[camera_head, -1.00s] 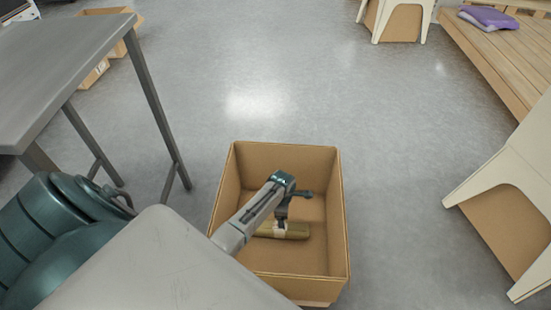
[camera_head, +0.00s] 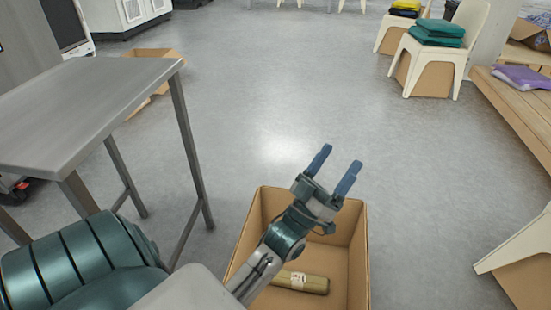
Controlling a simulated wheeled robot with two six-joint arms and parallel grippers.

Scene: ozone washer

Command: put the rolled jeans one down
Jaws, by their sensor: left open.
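The rolled jeans one (camera_head: 302,282) is an olive-tan roll with a pale band. It lies on the floor of an open cardboard box (camera_head: 358,250), partly hidden by my left arm. My left gripper (camera_head: 336,167) is open and empty, with its two blue fingers pointing up and away above the box's far edge. It is clear of the roll. My right gripper is not in view.
A grey metal table (camera_head: 95,95) stands at the left, with another cardboard box (camera_head: 158,70) behind it. White chairs, one with folded green cloths (camera_head: 437,32), and a wooden bench (camera_head: 520,110) with a purple cloth (camera_head: 522,77) stand at the right. The middle floor is clear.

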